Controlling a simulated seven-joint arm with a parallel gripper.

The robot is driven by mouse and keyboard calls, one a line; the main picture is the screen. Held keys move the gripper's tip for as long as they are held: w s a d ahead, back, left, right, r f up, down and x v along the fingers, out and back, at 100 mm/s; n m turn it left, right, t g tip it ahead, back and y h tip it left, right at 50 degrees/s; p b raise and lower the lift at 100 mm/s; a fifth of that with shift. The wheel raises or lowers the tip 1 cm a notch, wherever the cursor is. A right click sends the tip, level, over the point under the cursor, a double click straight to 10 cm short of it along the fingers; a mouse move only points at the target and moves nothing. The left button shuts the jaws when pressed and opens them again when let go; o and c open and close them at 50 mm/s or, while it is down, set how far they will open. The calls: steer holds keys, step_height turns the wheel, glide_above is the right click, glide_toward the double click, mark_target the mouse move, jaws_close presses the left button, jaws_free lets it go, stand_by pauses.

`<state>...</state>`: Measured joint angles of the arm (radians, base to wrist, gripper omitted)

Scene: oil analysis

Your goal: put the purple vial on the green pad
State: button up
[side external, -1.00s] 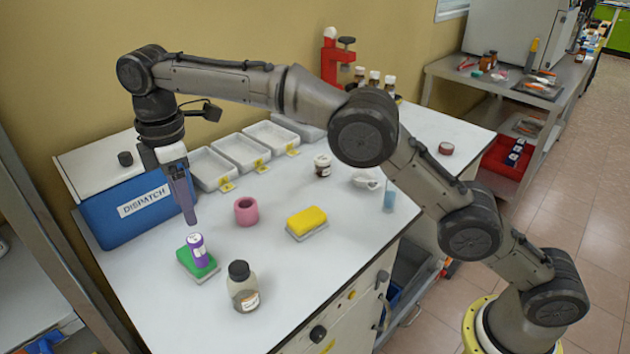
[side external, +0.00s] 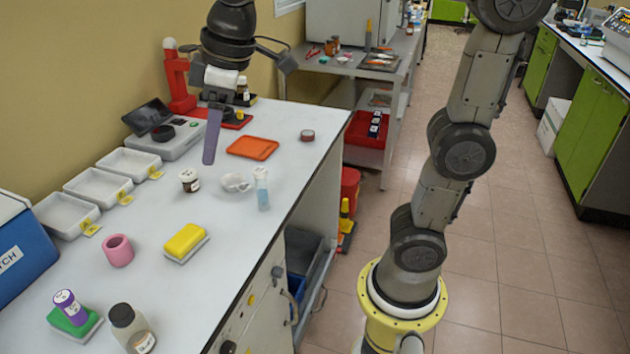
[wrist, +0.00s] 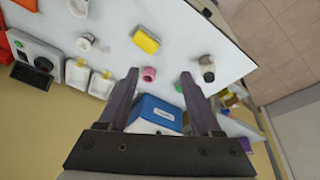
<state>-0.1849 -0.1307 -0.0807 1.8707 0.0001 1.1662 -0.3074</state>
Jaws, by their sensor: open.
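The purple vial (side external: 70,307), with a white label and cap, stands upright on the green pad (side external: 88,326) at the near left of the bench. My gripper (side external: 209,158) is empty and raised over the far part of the bench, well away from the vial. Its fingers are seen edge-on there. In the wrist view my gripper (wrist: 160,75) shows two purple-grey fingers spread apart with nothing between them. The vial and pad are hard to make out there, largely behind a finger.
An orange tray (side external: 252,148) lies behind.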

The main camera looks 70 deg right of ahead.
steer(key=s+d+f+m+t, duration=0.1)
steer(key=s+d+f+m, duration=0.1)
steer(key=s, duration=0.5)
steer(key=s+d+f+m+t, duration=0.1)
steer(key=s+d+f+m, duration=0.2)
steer(key=s+f, duration=0.4)
steer(key=shift+s+d+m+h, duration=0.3)
steer(key=shift+s+d, duration=0.2)
steer(key=shift+s, duration=0.3)
